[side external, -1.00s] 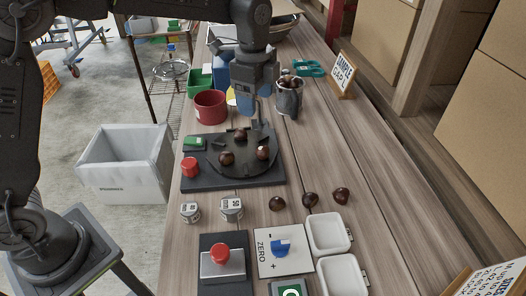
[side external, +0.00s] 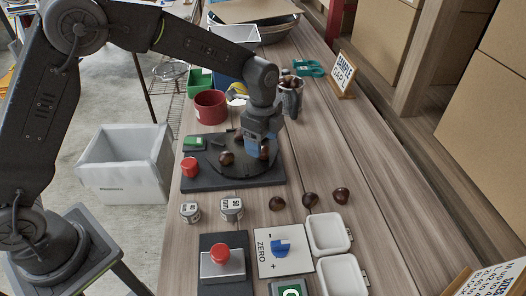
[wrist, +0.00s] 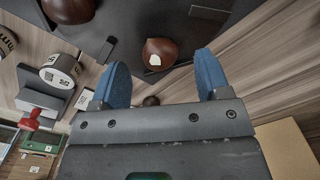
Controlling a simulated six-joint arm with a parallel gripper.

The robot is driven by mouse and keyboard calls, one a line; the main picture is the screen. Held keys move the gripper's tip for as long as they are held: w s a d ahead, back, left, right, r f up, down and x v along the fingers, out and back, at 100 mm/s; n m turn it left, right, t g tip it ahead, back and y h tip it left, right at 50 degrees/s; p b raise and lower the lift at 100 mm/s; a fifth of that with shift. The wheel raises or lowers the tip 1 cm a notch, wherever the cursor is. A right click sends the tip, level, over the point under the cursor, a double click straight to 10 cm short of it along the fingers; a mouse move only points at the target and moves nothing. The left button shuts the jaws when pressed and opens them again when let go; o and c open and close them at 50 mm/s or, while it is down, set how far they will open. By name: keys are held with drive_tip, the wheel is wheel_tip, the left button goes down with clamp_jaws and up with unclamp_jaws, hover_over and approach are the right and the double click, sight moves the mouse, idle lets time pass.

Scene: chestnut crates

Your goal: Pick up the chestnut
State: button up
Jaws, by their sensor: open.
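Brown chestnuts lie on the dark round turntable plate (side external: 215,165). One chestnut (side external: 226,158) sits at the front left of the plate. Another chestnut (side external: 264,153) is at the right, partly hidden by my gripper (side external: 257,150), which is low over the plate. The rear of the plate is mostly covered by my gripper. In the wrist view, my gripper (wrist: 161,72) has its blue fingers spread, with nothing held. A chestnut with a pale patch (wrist: 160,53) shows in line with the gap, beyond the fingertips. A second chestnut (wrist: 68,8) is at the upper left.
Three chestnuts (side external: 310,199) lie on the wooden table near white open trays (side external: 329,234). Two metal weights (side external: 231,208) and a red button (side external: 190,166) stand near the turntable. A red cup (side external: 210,106) and a grey container (side external: 290,98) are behind.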

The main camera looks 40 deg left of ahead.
drive_tip(key=shift+f, duration=1.4)
drive_tip(key=shift+c, duration=0.4)
drive_tip(key=c, duration=0.9)
drive_tip(key=shift+r, duration=0.1)
drive_tip(key=shift+r, duration=0.5)
drive_tip(key=r, duration=0.1)
drive_tip(key=a+r, duration=0.1)
drive_tip(key=r, duration=0.1)
drive_tip(key=shift+r, duration=0.3)
drive_tip(key=s+a+r, duration=0.1)
drive_tip(key=a+r, duration=0.1)
drive_tip(key=a, duration=0.1)
drive_tip(key=s+a+r, duration=0.1)
drive_tip(key=a+r, duration=0.1)
drive_tip(key=a, duration=0.2)
drive_tip(key=a+r, duration=0.2)
drive_tip(key=a, duration=0.1)
drive_tip(key=shift+s+a+r, duration=0.15)
drive_tip(key=shift+s+a, duration=0.05)
drive_tip(key=shift+s, duration=0.2)
